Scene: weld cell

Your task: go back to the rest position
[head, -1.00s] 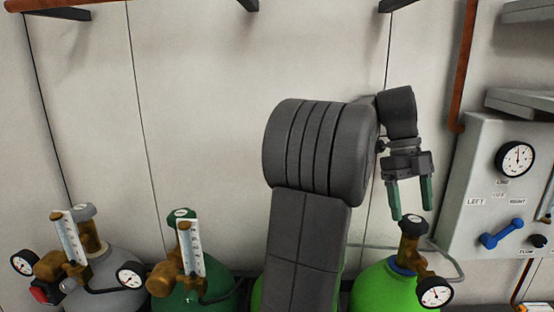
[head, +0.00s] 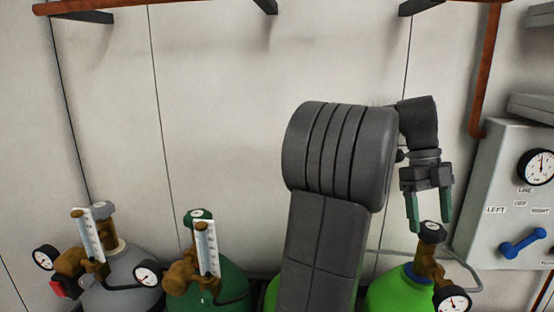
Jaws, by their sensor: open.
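My gripper (head: 430,212) hangs at the right of the head view with its two green-tipped fingers pointing down. It is open, and I see nothing between the fingers. It appears just above or in front of the brass valve and dark knob (head: 432,232) of the bright green cylinder (head: 392,292); I cannot tell whether they touch. My arm rises in the middle of the view and hides part of another bright green cylinder behind it.
A grey cylinder (head: 122,294) and a dark green cylinder (head: 215,295) with regulators stand at the left. A panel (head: 485,220) with a gauge (head: 538,166) and blue handle (head: 522,242) is at the right. Copper pipe (head: 487,75) runs along the wall. The wall's middle is bare.

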